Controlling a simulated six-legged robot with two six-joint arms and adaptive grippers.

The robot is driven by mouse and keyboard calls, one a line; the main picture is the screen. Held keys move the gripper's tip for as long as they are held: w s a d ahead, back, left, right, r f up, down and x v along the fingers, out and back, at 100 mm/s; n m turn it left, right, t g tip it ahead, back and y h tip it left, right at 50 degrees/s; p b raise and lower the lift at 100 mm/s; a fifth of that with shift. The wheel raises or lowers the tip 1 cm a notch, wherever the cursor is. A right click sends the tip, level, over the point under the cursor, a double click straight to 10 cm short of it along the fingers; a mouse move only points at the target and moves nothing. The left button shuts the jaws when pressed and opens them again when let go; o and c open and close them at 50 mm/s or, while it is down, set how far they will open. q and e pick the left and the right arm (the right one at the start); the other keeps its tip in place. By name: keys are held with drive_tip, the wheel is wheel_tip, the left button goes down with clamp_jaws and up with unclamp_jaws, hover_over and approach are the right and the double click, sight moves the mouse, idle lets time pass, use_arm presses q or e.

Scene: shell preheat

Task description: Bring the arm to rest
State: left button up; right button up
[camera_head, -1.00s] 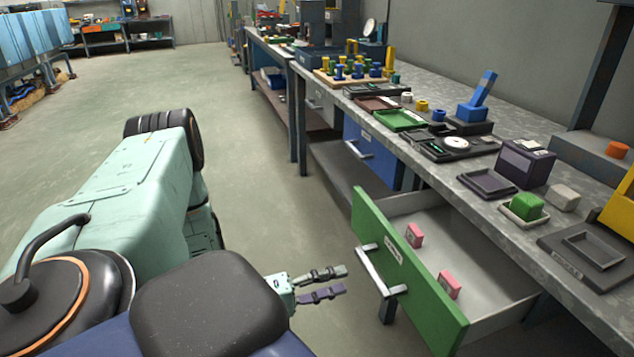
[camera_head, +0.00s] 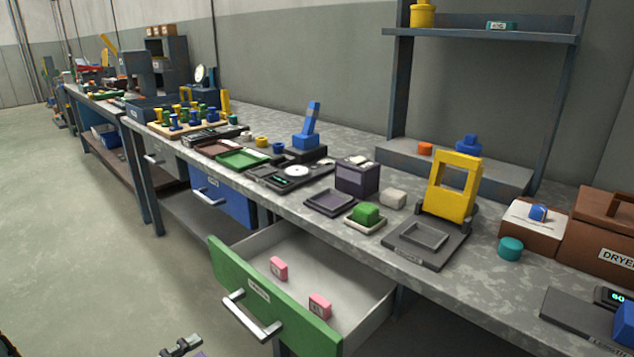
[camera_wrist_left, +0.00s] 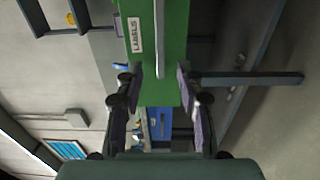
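My left gripper (camera_head: 182,347) shows only by its fingertips at the bottom edge of the head view, left of the open green drawer (camera_head: 270,305). In the left wrist view my left gripper (camera_wrist_left: 160,92) has its two fingers spread with nothing held between them. Beyond them is the green drawer front (camera_wrist_left: 177,75) with its "LABELS" tag and a long metal handle (camera_wrist_left: 158,40). In the head view the gripper is apart from the drawer handle (camera_head: 248,318). My right gripper is in neither view.
Two pink blocks (camera_head: 279,268) (camera_head: 320,306) lie in the pulled-out drawer, which juts from the workbench (camera_head: 300,225). A blue drawer (camera_head: 222,197) is shut. A yellow frame (camera_head: 453,187) and a brown dryer box (camera_head: 605,235) stand on the bench. Floor at left is clear.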

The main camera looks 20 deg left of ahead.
use_arm(q)
drive_tip(key=s+d+f+m+g+y, duration=0.2)
drive_tip(key=d+f+m+g+y, duration=0.3)
drive_tip(key=f+g, duration=0.5)
drive_tip(key=s+d+m+g+y, duration=0.1)
drive_tip(key=s+d+m+g, duration=0.2)
drive_tip(key=s, duration=0.4)
drive_tip(key=s+d+f+m+g+p, duration=0.1)
drive_tip(key=s+d+m+g, duration=0.2)
drive_tip(key=s+d+m, duration=0.2)
drive_tip(key=s+d, duration=0.1)
drive_tip(key=s, duration=0.1)
drive_tip(key=shift+s+d+f+g+y, duration=0.2)
drive_tip(key=shift+s+g+y, duration=0.1)
drive_tip(key=shift+y, duration=0.1)
